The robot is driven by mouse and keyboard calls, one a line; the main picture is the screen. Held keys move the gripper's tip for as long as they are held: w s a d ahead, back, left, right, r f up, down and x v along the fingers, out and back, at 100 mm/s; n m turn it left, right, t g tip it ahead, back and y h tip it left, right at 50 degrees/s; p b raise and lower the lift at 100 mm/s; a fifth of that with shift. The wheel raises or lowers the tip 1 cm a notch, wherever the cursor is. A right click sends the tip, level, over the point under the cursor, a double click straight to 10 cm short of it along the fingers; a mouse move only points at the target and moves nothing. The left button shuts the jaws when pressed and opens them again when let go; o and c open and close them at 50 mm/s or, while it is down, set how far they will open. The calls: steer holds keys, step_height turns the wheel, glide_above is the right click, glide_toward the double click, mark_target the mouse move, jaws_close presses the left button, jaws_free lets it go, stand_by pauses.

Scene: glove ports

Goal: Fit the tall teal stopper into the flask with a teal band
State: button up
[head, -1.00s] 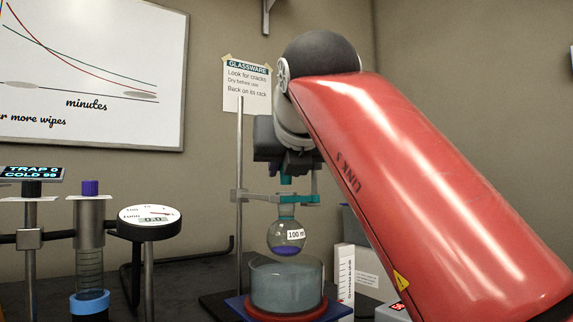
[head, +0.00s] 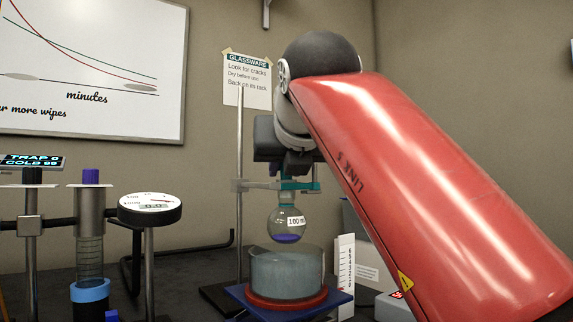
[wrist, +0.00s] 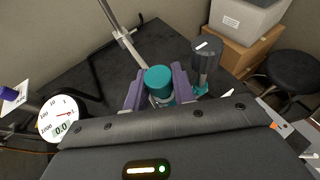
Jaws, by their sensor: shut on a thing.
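The tall teal stopper (wrist: 158,77) is between the two purple-grey fingers of my gripper (wrist: 159,90), which is shut on it. In the head view my gripper (head: 284,172) is directly above the flask (head: 287,222), close over its neck. The flask is round, holds purple liquid, has a "100" label and a teal band (head: 287,198) at its neck, and hangs upright in a clamp. The stopper's lower end is hidden by the fingers and clamp. I cannot tell how deep it sits in the neck.
A clear bath (head: 287,274) stands under the flask on a blue base. A metal stand rod (head: 239,200) rises to its left. A round gauge (head: 150,208) and a purple-topped tube (head: 90,215) are farther left. A dark cylinder (wrist: 206,58) stands close right of my fingers.

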steer(key=shift+f+b, duration=0.3)
steer(key=shift+f, duration=0.2)
steer(key=o, duration=1.1)
steer(key=a+p+v, duration=0.1)
steer(key=v, duration=0.6)
steer(key=shift+s+d+r, duration=0.15)
steer(key=shift+s+d, duration=0.2)
steer(key=shift+d, duration=0.15)
